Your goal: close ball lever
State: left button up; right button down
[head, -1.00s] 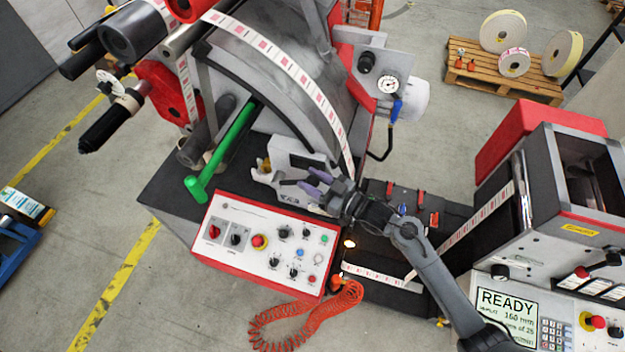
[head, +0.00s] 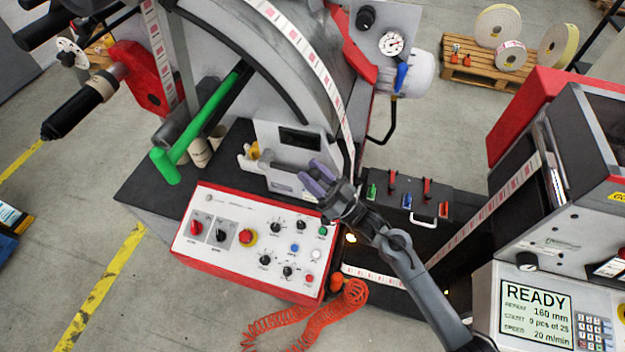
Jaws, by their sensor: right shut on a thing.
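A blue lever (head: 402,77) hangs below the round pressure gauge (head: 391,43) on the machine's side plate, at upper right of centre in the head view. It looks like the ball lever and points roughly downward. My right gripper (head: 315,182) has purple fingertips and is well below and left of the blue lever, apart from it. It is in front of the white unit with a dark display (head: 298,138), above the control panel's right end. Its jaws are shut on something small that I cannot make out. My left gripper is not in view.
The white control panel (head: 262,232) with knobs and buttons lies below. A black box with coloured handles (head: 432,200) is right of my gripper. A printed label web (head: 310,62) curves over the machine. An orange coiled hose (head: 345,300) hangs at the front.

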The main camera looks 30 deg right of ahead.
jog(key=shift+f+t+b, duration=0.4)
jog(key=shift+f+b, duration=0.15)
jog(key=shift+b, duration=0.15)
jog(key=shift+m, duration=0.3)
jog(key=c, duration=0.7)
grip_release()
